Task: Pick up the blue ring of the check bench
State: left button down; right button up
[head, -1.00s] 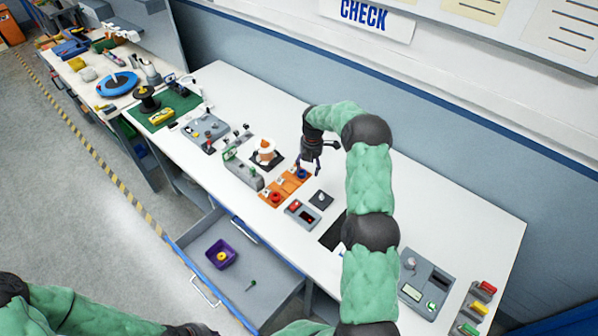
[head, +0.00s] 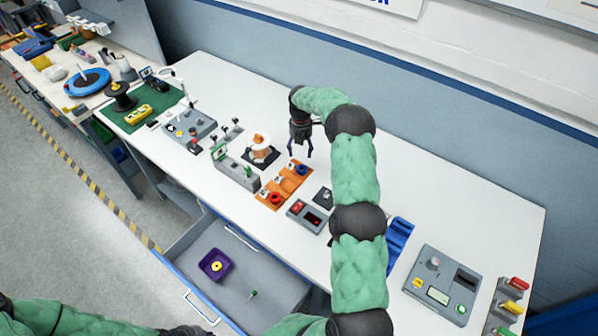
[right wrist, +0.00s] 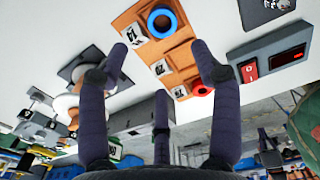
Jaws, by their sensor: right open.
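The blue ring (head: 302,170) sits in the back-right spot of an orange board (head: 283,186) on the check bench. It also shows near the top of the right wrist view (right wrist: 162,22), lying in its place. A red ring (head: 275,198) sits at the board's front end. My right gripper (head: 300,154) is above the bench just behind the blue ring, pointing down. Its dark fingers (right wrist: 160,58) are spread, empty and apart from the ring. My left arm shows at the bottom left, but its gripper is out of view.
A grey device (head: 236,170) and a white spool on a dark stand (head: 260,147) are left of the board. A grey box with a red switch (head: 307,214) is to the right. An open drawer (head: 265,285) holds a purple bin (head: 216,264). The bench behind is clear.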

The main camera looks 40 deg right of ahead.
aim_at(301, 167)
jog(key=f, duration=0.7)
jog(key=f+p, duration=0.1)
jog(key=f, duration=0.2)
jog(key=shift+s+f, duration=0.3)
jog(key=c, duration=1.3)
